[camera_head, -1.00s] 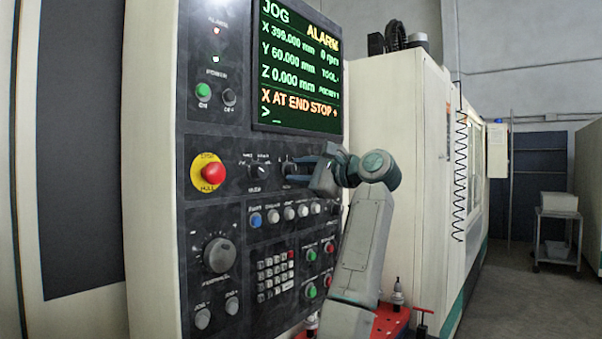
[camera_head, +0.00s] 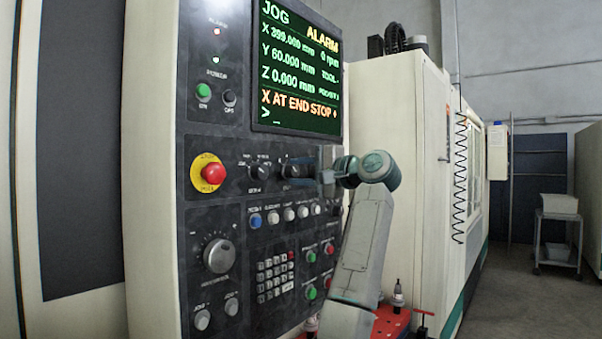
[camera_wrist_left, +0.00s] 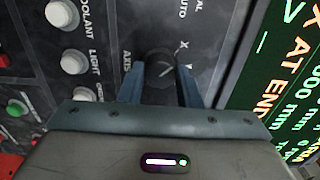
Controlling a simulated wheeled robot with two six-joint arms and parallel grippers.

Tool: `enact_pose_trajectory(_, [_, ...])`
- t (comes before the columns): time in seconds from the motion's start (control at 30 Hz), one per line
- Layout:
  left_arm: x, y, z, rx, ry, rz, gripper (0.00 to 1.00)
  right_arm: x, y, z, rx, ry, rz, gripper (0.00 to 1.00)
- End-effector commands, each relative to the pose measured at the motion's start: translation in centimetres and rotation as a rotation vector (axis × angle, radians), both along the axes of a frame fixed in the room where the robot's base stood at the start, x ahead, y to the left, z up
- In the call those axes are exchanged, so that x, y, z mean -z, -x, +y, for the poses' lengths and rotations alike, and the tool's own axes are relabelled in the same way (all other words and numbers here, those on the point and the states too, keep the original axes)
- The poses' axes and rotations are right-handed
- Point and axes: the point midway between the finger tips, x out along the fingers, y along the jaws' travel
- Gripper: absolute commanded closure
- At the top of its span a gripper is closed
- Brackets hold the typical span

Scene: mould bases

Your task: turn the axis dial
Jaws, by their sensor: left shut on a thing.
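The axis dial (camera_head: 291,170) is a dark round knob on the machine's control panel, below the screen and right of a similar mode knob (camera_head: 258,171). My left gripper (camera_head: 305,171) reaches it from the right. In the left wrist view its two blue-grey fingers stand either side of the axis dial (camera_wrist_left: 160,66), shut on it. Axis letters X and Y show to the right of the dial there; part of the dial's lettering is hidden by the fingers. My right gripper is not in view.
The screen (camera_head: 297,68) reads JOG, ALARM and X AT END STOP. A red emergency stop (camera_head: 213,173) sits left of the knobs. A row of push buttons (camera_head: 289,214) lies just below the dial. A large handwheel (camera_head: 219,255) is lower left.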

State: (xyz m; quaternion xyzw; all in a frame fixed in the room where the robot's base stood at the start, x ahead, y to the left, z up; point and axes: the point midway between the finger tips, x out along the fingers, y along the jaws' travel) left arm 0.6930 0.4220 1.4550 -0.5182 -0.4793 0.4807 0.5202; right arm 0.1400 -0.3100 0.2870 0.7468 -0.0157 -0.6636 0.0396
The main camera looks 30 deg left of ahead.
Motion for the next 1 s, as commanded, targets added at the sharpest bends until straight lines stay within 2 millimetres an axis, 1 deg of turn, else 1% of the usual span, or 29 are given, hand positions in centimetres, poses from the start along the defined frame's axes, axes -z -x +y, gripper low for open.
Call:
enact_pose_trajectory(0.37, [0.1,0.0,0.0,-0.001,0.001,-0.003,0.92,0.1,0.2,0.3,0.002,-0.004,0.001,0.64])
enact_pose_trajectory(0.4, [0.1,0.0,0.0,-0.001,0.001,-0.003,0.65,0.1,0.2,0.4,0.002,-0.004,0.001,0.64])
enact_pose_trajectory(0.5, [0.1,0.0,0.0,0.0,0.001,-0.003,0.47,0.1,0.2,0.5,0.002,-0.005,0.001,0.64])
enact_pose_trajectory(0.73, [0.0,0.0,0.0,0.0,0.001,-0.003,0.47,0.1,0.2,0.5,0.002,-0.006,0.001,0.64])
enact_pose_trajectory(0.83, [0.1,0.0,-0.3,0.001,0.001,-0.003,0.47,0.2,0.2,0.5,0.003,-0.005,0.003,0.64])
enact_pose_trajectory(0.9, [0.1,0.0,-0.9,0.002,0.001,-0.003,0.47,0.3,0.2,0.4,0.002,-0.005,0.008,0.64])
enact_pose_trajectory(0.97, [0.2,0.1,-1.8,0.002,0.001,-0.004,0.47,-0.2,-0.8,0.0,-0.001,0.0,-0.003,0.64])
enact_pose_trajectory(1.0, [0.2,0.1,-2.5,0.003,0.002,-0.004,0.47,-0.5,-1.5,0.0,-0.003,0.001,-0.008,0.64])
